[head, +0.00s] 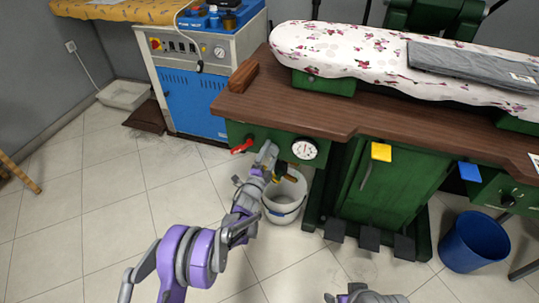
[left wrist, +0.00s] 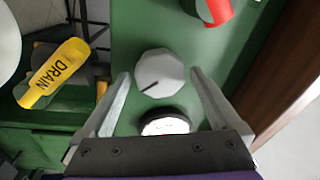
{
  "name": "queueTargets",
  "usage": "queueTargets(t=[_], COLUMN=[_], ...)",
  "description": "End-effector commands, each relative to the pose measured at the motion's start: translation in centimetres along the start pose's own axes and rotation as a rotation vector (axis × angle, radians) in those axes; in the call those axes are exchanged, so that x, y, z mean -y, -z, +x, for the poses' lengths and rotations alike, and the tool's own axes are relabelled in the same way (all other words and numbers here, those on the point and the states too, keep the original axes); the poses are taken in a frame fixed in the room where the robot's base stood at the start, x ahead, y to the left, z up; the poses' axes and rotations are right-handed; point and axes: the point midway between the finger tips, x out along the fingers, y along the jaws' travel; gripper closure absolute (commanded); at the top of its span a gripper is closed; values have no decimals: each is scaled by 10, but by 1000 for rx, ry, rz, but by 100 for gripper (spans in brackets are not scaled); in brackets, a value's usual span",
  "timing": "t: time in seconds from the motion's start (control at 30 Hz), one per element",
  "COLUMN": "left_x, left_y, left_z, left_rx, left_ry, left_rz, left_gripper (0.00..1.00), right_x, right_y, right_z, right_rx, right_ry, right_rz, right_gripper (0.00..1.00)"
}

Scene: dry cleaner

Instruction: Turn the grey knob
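The grey knob (left wrist: 160,72) is a faceted light-grey dial with a dark pointer line on the green panel, seen in the left wrist view. My left gripper (left wrist: 158,76) is open, with one finger on each side of the knob and visible gaps between. In the head view my left gripper (head: 266,158) is at the green panel, left of the round gauge, and it hides the knob there. Part of my right arm (head: 362,295) shows at the bottom edge of the head view; its fingers cannot be made out.
A red handle (head: 241,146) and a white gauge (head: 305,149) flank the left gripper. A yellow DRAIN handle (left wrist: 54,72) lies left of the knob in the wrist view. A white bucket (head: 284,200) stands below. The brown tabletop (head: 300,108) overhangs the panel.

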Motion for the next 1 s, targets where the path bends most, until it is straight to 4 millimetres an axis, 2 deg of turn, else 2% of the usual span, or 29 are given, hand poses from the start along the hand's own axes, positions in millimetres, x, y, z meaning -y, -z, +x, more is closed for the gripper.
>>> queueTargets(t=[0.23,0.37,0.8,1.0], left_x=[0,0,1,0], left_y=[0,0,0,0], left_z=[-1,-11,-92,-108], left_rx=[0,1,1,1], left_ry=[0,0,0,0], left_rz=[0,-1,0,0], left_gripper=[0,0,0,0], right_x=[0,0,0,0], right_y=[0,0,3,3], right_z=[0,-2,-13,-15], right_rx=[0,0,-2,-3], right_ry=[0,0,0,0], right_rz=[0,0,0,0], right_gripper=[18,18,18,18])
